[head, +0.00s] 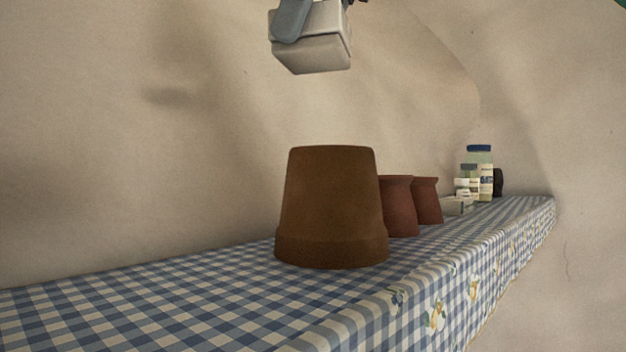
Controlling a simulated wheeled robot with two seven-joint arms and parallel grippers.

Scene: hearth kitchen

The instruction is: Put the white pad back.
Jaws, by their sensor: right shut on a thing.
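The white pad (314,52) is a pale block with rounded edges at the top middle of the head view. It hangs in the air above the large brown pot, apart from it and from the shelf. My right gripper (318,12) is shut on it, with a grey finger across its near left side. The upper part of the gripper is cut off by the top edge of the picture. My left gripper is not in view.
A shelf with a blue and white checked cloth (150,305) runs along the wall. A large upturned brown pot (330,205) stands on it, with two smaller reddish pots (400,208) behind. Several jars (480,170) stand at the far end. The shelf's left part is clear.

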